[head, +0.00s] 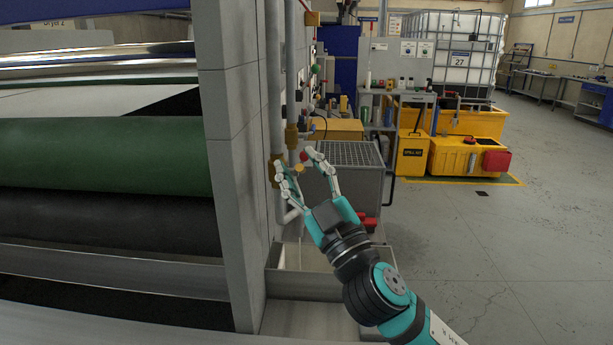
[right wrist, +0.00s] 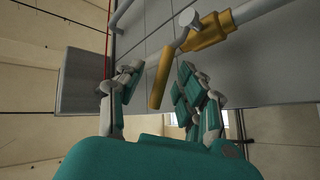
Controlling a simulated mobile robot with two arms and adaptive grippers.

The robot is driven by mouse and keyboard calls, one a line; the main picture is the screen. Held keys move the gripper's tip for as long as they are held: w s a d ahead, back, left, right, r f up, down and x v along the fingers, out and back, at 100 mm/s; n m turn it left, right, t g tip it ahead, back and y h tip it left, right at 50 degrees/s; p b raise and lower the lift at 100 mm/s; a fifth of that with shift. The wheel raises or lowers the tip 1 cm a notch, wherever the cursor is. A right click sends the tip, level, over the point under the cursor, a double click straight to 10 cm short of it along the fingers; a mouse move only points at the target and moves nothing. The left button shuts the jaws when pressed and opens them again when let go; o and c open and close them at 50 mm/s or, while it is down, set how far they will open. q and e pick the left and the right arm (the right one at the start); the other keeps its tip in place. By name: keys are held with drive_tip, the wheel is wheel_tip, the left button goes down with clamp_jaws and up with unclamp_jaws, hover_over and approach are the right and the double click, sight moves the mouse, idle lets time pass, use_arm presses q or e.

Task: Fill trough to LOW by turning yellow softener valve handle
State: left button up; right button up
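My right gripper (head: 295,160) is open near the valves on the vertical pipes at the machine's end. In the right wrist view, the yellow valve handle (right wrist: 161,76) stands between the two open fingers (right wrist: 160,70), with a gap visible on each side. The handle hangs from a brass valve body (right wrist: 210,32) on a grey pipe. In the head view, brass valve fittings (head: 291,137) show beside the fingers, and the handle is mostly hidden or too small to make out. A metal trough (head: 300,287) lies below; its liquid level cannot be read. My left gripper is not in view.
The grey machine end panel (head: 232,200) stands close left of the gripper, with a green roller (head: 100,155) beyond it. A grey bin with a grated top (head: 350,155) stands just behind the gripper. Yellow spill containers (head: 455,155) stand farther back. The right-hand floor is clear.

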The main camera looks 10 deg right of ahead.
drive_tip(key=v, duration=1.2)
